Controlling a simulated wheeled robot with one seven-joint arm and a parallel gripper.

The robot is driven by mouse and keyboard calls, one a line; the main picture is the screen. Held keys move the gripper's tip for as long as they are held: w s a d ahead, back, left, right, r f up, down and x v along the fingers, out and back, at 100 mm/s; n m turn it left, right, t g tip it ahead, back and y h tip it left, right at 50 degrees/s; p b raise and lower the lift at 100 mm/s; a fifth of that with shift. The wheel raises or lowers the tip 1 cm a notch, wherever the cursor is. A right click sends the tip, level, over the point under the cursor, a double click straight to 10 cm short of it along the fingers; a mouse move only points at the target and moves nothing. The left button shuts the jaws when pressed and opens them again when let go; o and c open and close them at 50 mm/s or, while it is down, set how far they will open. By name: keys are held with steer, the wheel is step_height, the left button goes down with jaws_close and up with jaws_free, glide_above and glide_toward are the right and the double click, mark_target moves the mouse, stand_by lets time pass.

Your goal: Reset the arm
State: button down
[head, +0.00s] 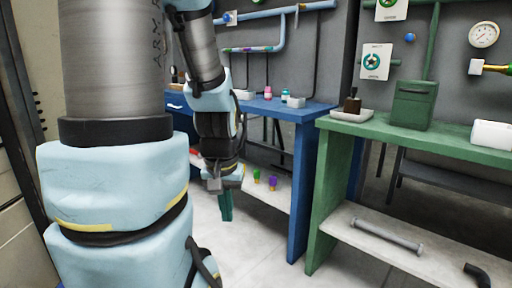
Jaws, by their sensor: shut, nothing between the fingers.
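My gripper (225,207) hangs at the end of my arm in the head view, left of centre, pointing downward. Its teal fingers are together with nothing seen between them. It is in front of the blue table, below tabletop height and over the grey floor. My arm's large pale blue and metal links fill the left of the view and hide part of the blue table.
A blue table (305,158) holds small bottles (267,93). A green table (322,205) at the right holds a dark bottle (352,103), a green box (413,106) and a white roll (491,134). A pipe (384,236) lies on its lower shelf. Floor (258,232) between is clear.

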step_height(320, 180, up, 18)
steer(key=p, duration=1.6)
steer(key=shift+r, duration=0.2)
